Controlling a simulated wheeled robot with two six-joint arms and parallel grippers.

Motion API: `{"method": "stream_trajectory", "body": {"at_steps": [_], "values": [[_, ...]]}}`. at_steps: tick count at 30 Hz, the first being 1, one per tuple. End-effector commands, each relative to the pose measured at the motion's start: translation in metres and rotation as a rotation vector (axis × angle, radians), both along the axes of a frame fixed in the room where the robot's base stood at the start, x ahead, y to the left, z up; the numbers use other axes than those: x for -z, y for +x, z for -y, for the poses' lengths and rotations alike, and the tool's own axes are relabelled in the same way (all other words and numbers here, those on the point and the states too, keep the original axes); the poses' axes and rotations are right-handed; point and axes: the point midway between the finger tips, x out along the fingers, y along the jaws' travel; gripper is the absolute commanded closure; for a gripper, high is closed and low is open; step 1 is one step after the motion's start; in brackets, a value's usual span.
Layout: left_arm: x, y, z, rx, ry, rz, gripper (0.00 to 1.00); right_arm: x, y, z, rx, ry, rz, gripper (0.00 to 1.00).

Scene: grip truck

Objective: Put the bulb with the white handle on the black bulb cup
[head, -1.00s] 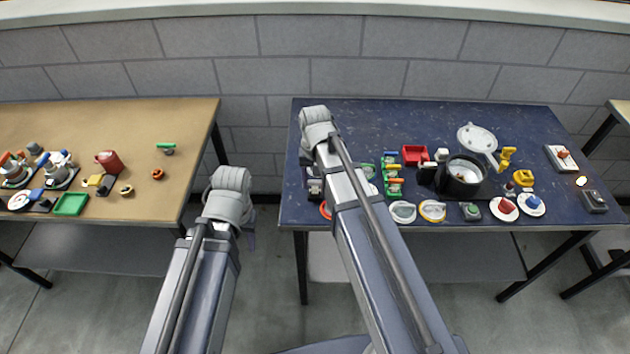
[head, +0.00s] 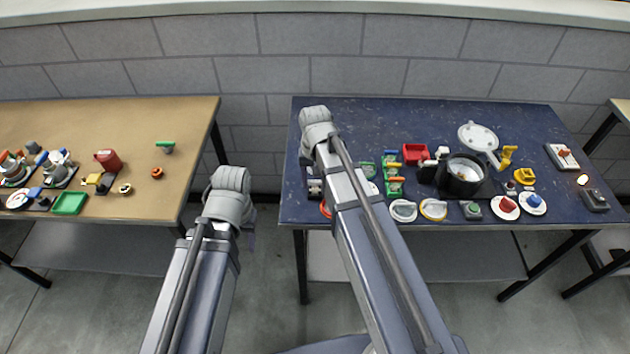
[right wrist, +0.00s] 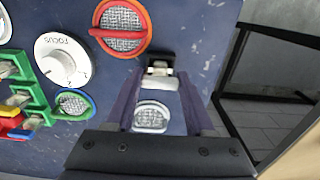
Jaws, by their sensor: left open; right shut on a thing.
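My right gripper (right wrist: 160,98) is shut on the bulb with the white handle (right wrist: 152,117) in the right wrist view. Its mesh face shows between the two fingers, over the blue table. Just beyond the fingertips is a small black fitting with a pale part (right wrist: 160,70), which looks like the black bulb cup; contact with the bulb cannot be made out. In the head view the black fitting (head: 314,187) shows at the blue table's left edge, partly behind my right arm. My left gripper (head: 251,238) is open and mostly hidden behind its arm, between the tables.
A red-rimmed bulb (right wrist: 121,28), a white focus dial (right wrist: 62,60) and a green-rimmed bulb (right wrist: 74,104) lie near the right gripper. The blue table (head: 350,115) holds a black pot (head: 463,175) and several small parts. The brown table (head: 190,120) stands left.

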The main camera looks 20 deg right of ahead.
Motion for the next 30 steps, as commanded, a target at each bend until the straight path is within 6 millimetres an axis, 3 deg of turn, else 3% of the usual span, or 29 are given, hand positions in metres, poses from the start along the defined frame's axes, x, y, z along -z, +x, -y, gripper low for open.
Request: {"method": "stream_trajectory", "body": {"at_steps": [1, 2, 10, 16, 19, 30], "values": [[0.0012, 0.0000, 0.0000, 0.000, 0.000, 0.000, 0.50, 0.0012, 0.0000, 0.0000, 0.000, 0.000, 0.000, 1.00], [0.0004, 0.0000, 0.0000, 0.000, 0.000, 0.000, 0.50, 0.0004, 0.0000, 0.0000, 0.000, 0.000, 0.000, 0.43], [0.0003, 0.0000, 0.0000, 0.000, 0.000, 0.000, 0.50, 0.0003, 0.0000, 0.0000, 0.000, 0.000, 0.000, 0.12], [0.0004, 0.0000, 0.0000, 0.000, 0.000, 0.000, 0.50, 0.0004, 0.0000, 0.0000, 0.000, 0.000, 0.000, 0.10], [0.0004, 0.0000, 0.0000, 0.000, 0.000, 0.000, 0.50, 0.0004, 0.0000, 0.0000, 0.000, 0.000, 0.000, 0.00], [-0.0056, 0.0000, 0.0000, 0.000, 0.000, 0.000, 0.50, -0.0056, 0.0000, 0.0000, 0.000, 0.000, 0.000, 0.00]]}}
